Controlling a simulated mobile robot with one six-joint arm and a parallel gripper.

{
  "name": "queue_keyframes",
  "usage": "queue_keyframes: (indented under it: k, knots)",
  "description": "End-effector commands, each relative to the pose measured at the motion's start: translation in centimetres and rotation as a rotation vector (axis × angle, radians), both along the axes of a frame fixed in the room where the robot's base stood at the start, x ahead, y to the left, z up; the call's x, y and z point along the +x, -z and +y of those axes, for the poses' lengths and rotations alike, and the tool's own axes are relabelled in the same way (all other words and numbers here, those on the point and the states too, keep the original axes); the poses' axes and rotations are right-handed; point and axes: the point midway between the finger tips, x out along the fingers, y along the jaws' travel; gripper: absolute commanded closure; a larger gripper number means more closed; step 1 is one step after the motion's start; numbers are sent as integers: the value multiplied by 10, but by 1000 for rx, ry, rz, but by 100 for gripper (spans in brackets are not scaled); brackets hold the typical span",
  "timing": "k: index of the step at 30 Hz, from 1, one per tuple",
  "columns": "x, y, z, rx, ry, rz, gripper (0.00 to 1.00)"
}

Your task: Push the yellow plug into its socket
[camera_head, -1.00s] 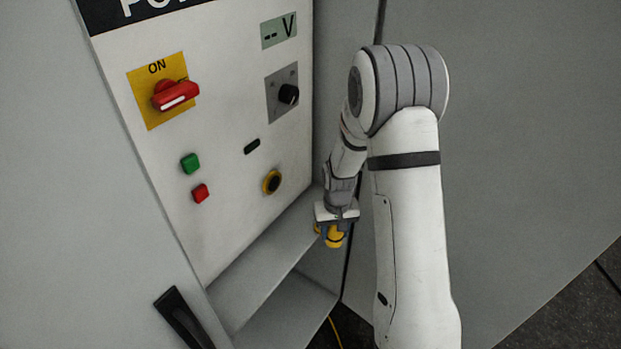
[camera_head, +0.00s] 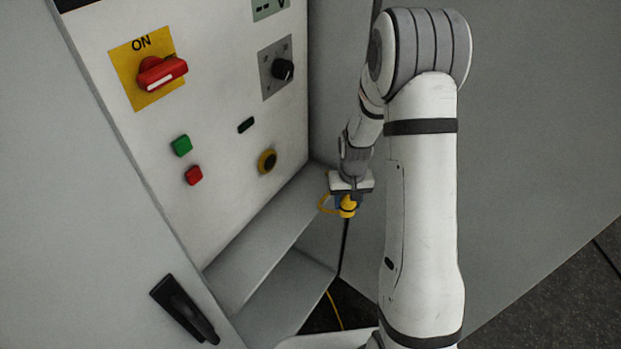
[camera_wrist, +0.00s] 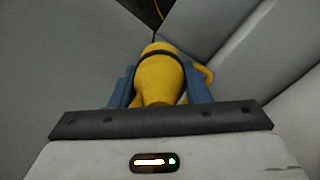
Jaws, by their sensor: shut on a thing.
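The yellow plug (camera_head: 348,207) is held in my gripper (camera_head: 349,198), to the right of the white panel. In the wrist view the plug (camera_wrist: 158,78) has a dark band around it and sits between the two blue fingers of my gripper (camera_wrist: 160,88), which are shut on it. A yellow cable curves from it. The socket (camera_head: 267,161) is a round yellow ring with a dark centre, low on the right of the panel. The plug is apart from the socket, lower and to its right in the head view.
The panel (camera_head: 215,215) carries a red switch (camera_head: 161,74) on a yellow plate, a black knob (camera_head: 283,70), a green button (camera_head: 181,146) and a red button (camera_head: 194,176). A sloped grey ledge (camera_head: 262,242) lies below. A black handle (camera_head: 184,308) is at lower left.

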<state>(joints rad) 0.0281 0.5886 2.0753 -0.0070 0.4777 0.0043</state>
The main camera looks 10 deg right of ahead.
Motion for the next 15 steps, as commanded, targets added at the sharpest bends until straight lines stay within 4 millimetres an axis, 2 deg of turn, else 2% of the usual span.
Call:
queue_keyframes:
  k: [10,13,15]
  knots:
    - [-3,2,8,2,4,10,90]
    - [-15,8,14,10,72,46,90]
    - [-29,15,24,25,166,97,90]
